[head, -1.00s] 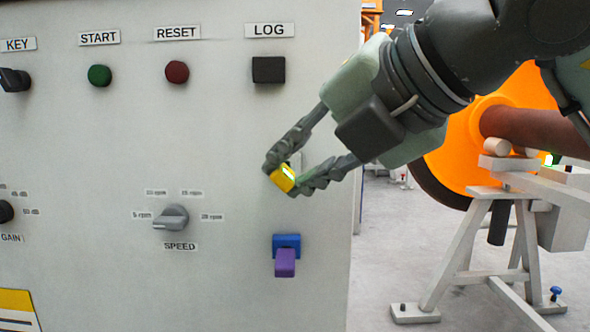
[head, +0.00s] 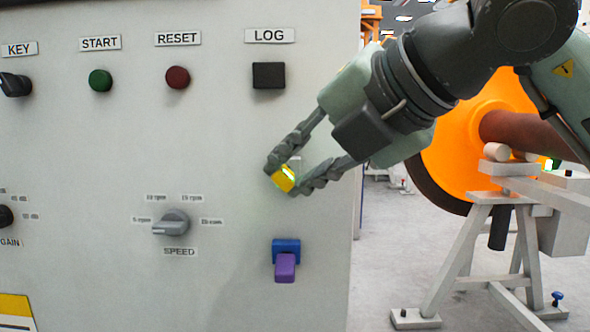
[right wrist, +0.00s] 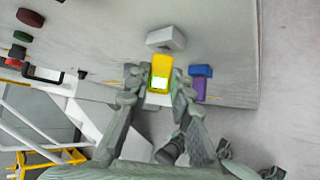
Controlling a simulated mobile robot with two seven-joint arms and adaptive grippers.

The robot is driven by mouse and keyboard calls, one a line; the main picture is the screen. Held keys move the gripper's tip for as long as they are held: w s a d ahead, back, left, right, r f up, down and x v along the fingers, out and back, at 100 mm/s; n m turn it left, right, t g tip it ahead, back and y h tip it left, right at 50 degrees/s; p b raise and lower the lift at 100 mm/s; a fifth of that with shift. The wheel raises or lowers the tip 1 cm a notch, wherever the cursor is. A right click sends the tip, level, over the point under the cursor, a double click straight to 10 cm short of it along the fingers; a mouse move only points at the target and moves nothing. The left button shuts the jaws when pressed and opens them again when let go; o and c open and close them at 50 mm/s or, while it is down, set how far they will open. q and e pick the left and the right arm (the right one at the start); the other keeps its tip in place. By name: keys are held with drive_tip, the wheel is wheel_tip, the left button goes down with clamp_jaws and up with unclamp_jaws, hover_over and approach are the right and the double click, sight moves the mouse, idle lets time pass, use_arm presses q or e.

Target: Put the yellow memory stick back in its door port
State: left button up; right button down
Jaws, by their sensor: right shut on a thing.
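My right gripper (head: 284,174) is shut on the yellow memory stick (head: 284,179), in front of the door panel below the LOG label. In the right wrist view the stick (right wrist: 161,63) sits between both fingertips (right wrist: 159,82), with a bright greenish-white patch on its near end. A pale grey block (right wrist: 165,39) on the door, which looks like a port, lies just beyond the stick's far end. I cannot tell whether they touch. In the head view the fingers mostly hide this block. My left gripper is not in view.
Below the gripper, a blue port (head: 286,246) holds a purple stick (head: 285,268); both are close beside the right finger in the wrist view. A black LOG socket (head: 268,75) is above. The SPEED knob (head: 171,223) is lower left. A grey stand (head: 450,250) is at right.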

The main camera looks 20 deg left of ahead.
drive_tip(key=shift+w, duration=0.25)
drive_tip(key=shift+w+a, duration=0.1)
drive_tip(key=c, duration=1.3)
unclamp_jaws()
drive_tip(key=shift+r, duration=0.1)
drive_tip(key=v, duration=1.2)
